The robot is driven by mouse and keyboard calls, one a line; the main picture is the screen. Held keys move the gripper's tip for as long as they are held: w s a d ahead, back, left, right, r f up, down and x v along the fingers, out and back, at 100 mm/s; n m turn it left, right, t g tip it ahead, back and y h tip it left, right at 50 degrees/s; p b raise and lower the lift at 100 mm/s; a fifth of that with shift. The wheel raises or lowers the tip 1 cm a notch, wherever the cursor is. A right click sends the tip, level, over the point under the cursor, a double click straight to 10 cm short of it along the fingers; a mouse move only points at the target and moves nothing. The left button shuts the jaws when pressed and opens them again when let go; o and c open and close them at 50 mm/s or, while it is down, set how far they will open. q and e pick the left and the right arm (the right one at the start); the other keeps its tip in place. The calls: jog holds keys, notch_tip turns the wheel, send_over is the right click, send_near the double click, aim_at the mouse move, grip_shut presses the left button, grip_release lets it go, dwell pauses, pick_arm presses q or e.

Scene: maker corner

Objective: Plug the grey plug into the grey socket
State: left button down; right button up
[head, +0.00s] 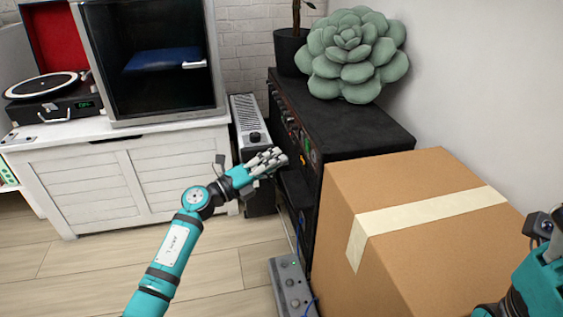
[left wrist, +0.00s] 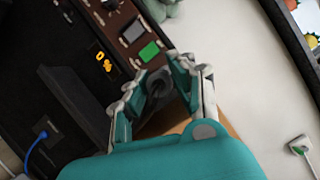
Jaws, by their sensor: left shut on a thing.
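My left gripper (head: 276,160) is in front of the side of the black cabinet. It also shows in the left wrist view (left wrist: 156,88), where its fingers are closed around a dark grey round piece that looks like the grey plug (left wrist: 157,80). The plug is mostly hidden by the fingers. I cannot make out the grey socket for certain; a grey block with several round knobs or sockets (head: 290,285) stands on the floor below. My right arm shows at the right edge of the head view, but its fingers cannot be made out.
The black cabinet (head: 345,120) carries a green succulent (head: 355,50). A large cardboard box (head: 430,230) stands right of my left gripper. A blue plug (left wrist: 43,135) sits in a dark panel. A grey heater-like unit (head: 250,120) is behind. Wooden floor (head: 90,270) is free at left.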

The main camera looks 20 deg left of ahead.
aim_at(287, 163)
pick_arm(q)
jog(key=shift+w+d+b, duration=0.1)
jog(key=shift+w+d, duration=0.45)
jog(key=shift+d, duration=0.25)
jog(key=shift+w+d+b, duration=0.15)
jog(key=shift+w+d, duration=0.4)
jog(key=shift+d, duration=0.3)
jog(key=shift+w+d+b, duration=0.1)
jog(key=shift+w+d, duration=0.45)
jog(key=shift+d, duration=0.25)
jog(key=shift+r, duration=0.1)
jog(key=shift+p, duration=0.6)
jog(key=shift+w+d, duration=0.3)
jog(key=shift+d, duration=0.2)
dwell(0.6)
jog(key=c, duration=1)
grip_release()
jog(key=shift+c, duration=0.2)
jog(key=v, duration=1.2)
